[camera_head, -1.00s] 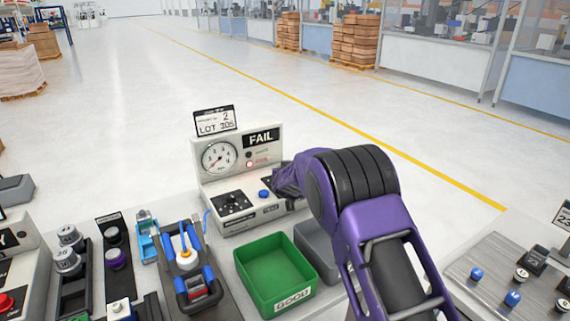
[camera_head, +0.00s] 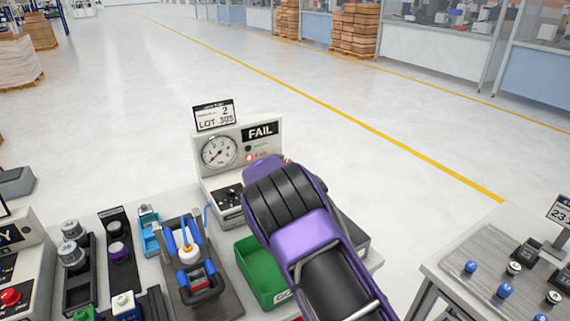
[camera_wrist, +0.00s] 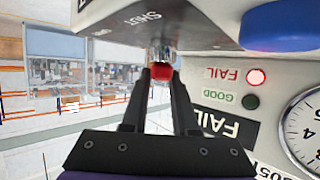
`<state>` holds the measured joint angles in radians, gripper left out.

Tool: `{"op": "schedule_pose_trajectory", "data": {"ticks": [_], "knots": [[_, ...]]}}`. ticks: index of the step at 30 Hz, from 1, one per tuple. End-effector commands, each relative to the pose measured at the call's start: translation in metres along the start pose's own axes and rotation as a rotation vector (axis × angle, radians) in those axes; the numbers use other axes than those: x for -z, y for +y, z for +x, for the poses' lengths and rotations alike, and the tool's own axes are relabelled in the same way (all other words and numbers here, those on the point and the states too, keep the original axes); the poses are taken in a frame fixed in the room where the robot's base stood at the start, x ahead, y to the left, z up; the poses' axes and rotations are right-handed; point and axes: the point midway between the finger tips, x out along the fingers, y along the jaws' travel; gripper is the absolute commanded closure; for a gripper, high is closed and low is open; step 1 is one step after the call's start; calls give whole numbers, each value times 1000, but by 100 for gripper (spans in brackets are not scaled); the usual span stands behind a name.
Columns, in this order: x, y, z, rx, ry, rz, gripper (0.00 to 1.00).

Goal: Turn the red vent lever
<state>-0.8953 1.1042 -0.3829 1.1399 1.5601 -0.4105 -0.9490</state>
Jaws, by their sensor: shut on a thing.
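The red vent lever (camera_wrist: 160,70) shows in the wrist view as a small red piece below a metal fitting, under the panel edge marked SHUT. My gripper (camera_wrist: 160,78) has its two dark fingers closed around the red piece. In the head view my purple arm covers the gripper and the lever. The test station (camera_head: 215,178) stands on the bench with a round gauge (camera_head: 219,152) and a FAIL sign (camera_head: 261,132). A red lamp (camera_wrist: 256,77) beside the word FAIL is lit; the GOOD lamp (camera_wrist: 250,101) is dark.
A blue knob (camera_wrist: 282,26) sits near the gripper on the station panel. A green bin (camera_head: 250,262) stands in front of the station, partly behind my arm. A blue-handled fixture (camera_head: 190,260) is left of it. A second table (camera_head: 450,260) stands at the right.

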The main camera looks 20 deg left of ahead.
Motion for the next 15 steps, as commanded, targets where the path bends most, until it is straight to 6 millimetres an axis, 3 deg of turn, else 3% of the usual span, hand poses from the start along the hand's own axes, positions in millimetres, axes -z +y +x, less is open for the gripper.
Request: {"op": "schedule_pose_trajectory", "data": {"ticks": [12,13,15], "knots": [[0,0,0,-2,0,3,100],[0,0,0,-2,0,3,69],[0,0,0,-2,0,3,56]]}}
